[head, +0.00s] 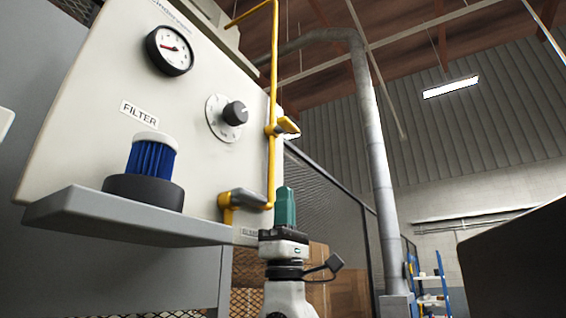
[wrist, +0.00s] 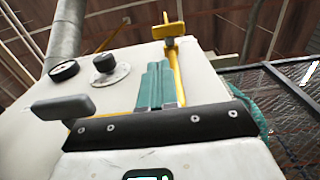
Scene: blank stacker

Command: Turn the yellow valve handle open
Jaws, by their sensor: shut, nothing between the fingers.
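The yellow valve handle (head: 288,126) sits on the yellow pipe (head: 273,70) at the right edge of the white panel. In the wrist view the handle (wrist: 168,29) shows at the top, beyond my fingertips. My gripper (head: 286,192) has teal fingers, shut and empty, pointing up. In the head view it is below the handle and apart from it. My fingers (wrist: 157,72) also show in the wrist view, in front of part of the pipe. Whether they touch the pipe I cannot tell.
A grey lever (head: 243,198) on a yellow fitting sticks out left of my gripper; it also shows in the wrist view (wrist: 62,108). The panel carries a gauge (head: 170,50), a dark knob (head: 235,113) and a shelf (head: 110,216) with a blue filter (head: 152,158). A mesh fence (head: 330,205) stands behind.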

